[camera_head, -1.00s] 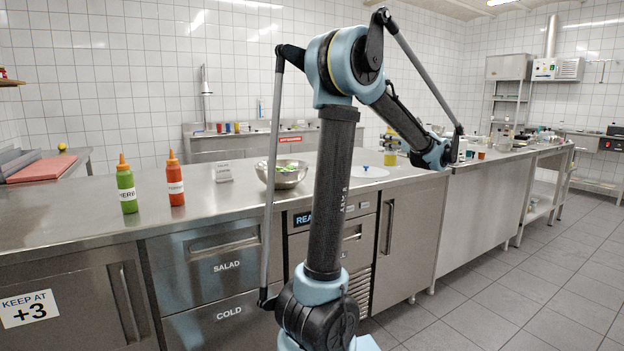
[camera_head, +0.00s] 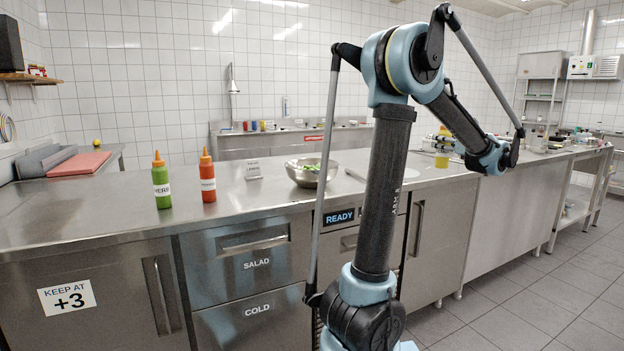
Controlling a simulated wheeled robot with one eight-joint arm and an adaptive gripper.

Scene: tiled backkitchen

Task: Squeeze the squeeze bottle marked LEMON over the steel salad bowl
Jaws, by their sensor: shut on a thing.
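The steel salad bowl (camera_head: 313,180) stands on the steel counter left of my arm, with green leafy pieces in it. My gripper (camera_head: 446,146) is small in view, beyond the arm and to the right of the bowl. It is shut on a yellow bottle (camera_head: 442,160), taken to be the lemon squeeze bottle; its label cannot be read here. The bottle is well apart from the bowl. Its nozzle and the fingertips are too small to make out clearly.
A green squeeze bottle (camera_head: 161,184) and a red one (camera_head: 207,180) stand upright on the counter (camera_head: 100,215), left of the bowl. A red board (camera_head: 82,164) lies far left. The front left counter is clear.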

